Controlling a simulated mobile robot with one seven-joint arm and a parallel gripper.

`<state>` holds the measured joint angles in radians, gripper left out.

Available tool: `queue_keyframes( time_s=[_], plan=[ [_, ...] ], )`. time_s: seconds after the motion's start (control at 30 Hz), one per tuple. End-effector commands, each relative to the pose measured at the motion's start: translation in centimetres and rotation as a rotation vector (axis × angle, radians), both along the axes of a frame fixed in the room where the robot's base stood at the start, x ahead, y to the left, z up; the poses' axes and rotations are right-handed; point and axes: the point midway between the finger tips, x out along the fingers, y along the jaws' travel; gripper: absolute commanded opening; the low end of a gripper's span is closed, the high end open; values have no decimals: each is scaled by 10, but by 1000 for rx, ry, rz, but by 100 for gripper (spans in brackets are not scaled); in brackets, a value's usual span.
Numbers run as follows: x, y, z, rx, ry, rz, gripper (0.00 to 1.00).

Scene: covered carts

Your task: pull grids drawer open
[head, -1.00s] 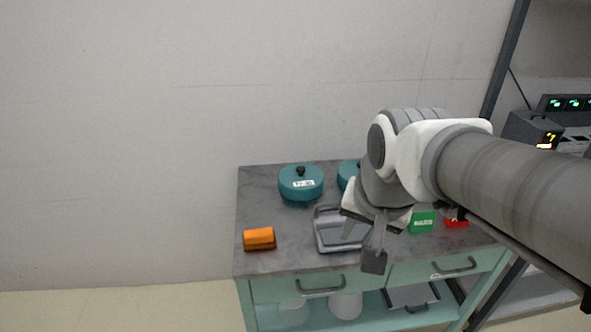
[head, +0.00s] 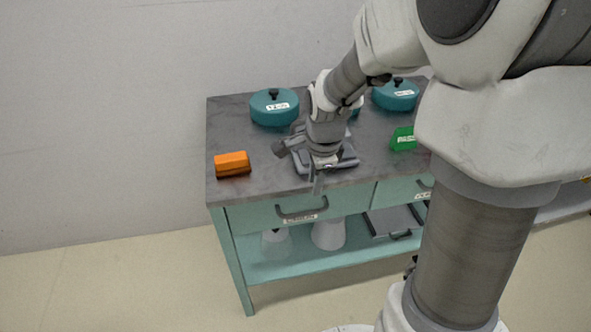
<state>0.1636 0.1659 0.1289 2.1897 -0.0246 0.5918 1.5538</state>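A teal cart with a grey top (head: 240,110) has two drawers side by side. The left drawer (head: 250,217) looks shut, with a dark bar handle (head: 302,213) and a white label too small to read. The right drawer (head: 393,190) is partly hidden by my arm; its label is also unreadable, so I cannot tell which is the grids drawer. My gripper (head: 318,188) points down at the cart's front edge, just above and slightly right of the left handle, with no clear contact. Its finger gap is not clear.
The lower shelf (head: 285,265) holds pale containers and a grey tray. Floor at front left is clear.

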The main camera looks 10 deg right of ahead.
Motion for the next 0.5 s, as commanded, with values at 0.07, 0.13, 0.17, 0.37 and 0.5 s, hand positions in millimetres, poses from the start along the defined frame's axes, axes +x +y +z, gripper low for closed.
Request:
queue_keyframes(
  time_s=[0.07,0.13,0.17,0.37,0.5],
  plan=[
    [2,0,-23,1,5,1,30],
    [6,0,-38,1,5,0,30],
    [7,0,-44,1,4,1,30],
    [15,0,-86,0,4,3,30],
    [20,0,-108,1,2,2,30]
  ],
)
